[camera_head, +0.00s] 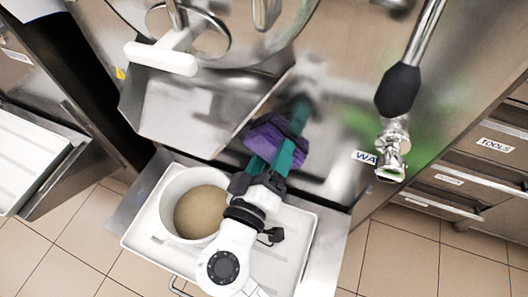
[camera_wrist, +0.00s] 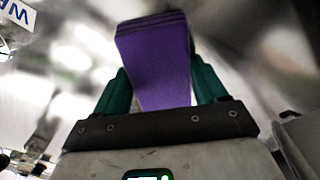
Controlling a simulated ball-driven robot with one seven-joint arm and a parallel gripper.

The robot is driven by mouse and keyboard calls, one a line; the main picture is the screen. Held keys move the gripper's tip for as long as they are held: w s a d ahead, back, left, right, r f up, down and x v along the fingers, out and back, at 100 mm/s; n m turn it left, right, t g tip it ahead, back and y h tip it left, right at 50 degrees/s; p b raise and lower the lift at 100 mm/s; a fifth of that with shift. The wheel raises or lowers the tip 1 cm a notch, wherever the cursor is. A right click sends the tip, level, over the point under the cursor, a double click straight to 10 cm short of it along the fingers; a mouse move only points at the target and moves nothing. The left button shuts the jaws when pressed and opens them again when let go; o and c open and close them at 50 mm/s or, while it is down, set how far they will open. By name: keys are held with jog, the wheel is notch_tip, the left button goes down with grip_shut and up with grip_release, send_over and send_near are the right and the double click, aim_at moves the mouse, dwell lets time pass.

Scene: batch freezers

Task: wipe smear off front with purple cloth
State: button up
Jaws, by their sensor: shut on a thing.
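A folded purple cloth (camera_head: 268,138) is held in my gripper (camera_head: 290,140), whose green fingers are shut on it. In the wrist view the cloth (camera_wrist: 155,60) stands out between the two green fingers of my gripper (camera_wrist: 162,88). The steel front (camera_head: 335,95) of the batch freezer is just beyond the cloth. I cannot tell whether the cloth touches it. Blurred dark and green tints show on the front, and I cannot make out a distinct smear. My gripper and the cloth hide part of the front.
A white tub (camera_head: 169,204) with brown contents stands on a white tray (camera_head: 290,262) below the front. A steel chute (camera_head: 185,110) juts out at left. A tap (camera_head: 392,150) and black-handled lever (camera_head: 398,90) hang at right. Drawers (camera_head: 480,150) stand farther right.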

jog(key=shift+s+d, duration=0.2)
jog(key=shift+d, duration=0.4)
jog(key=shift+s+d, duration=0.15)
jog(key=shift+d, duration=0.4)
jog(key=shift+w+a+b, duration=0.35)
jog(key=shift+w+a, duration=0.05)
jog(key=shift+a, duration=0.4)
jog(key=shift+w+a+b, duration=0.3)
jog(key=shift+w+a, duration=0.05)
jog(key=shift+a, duration=0.4)
jog(key=shift+w+a, duration=0.15)
jog(key=shift+a, duration=0.1)
jog(key=shift+c, duration=0.4)
jog(key=shift+r, duration=0.1)
jog(key=v, duration=0.6)
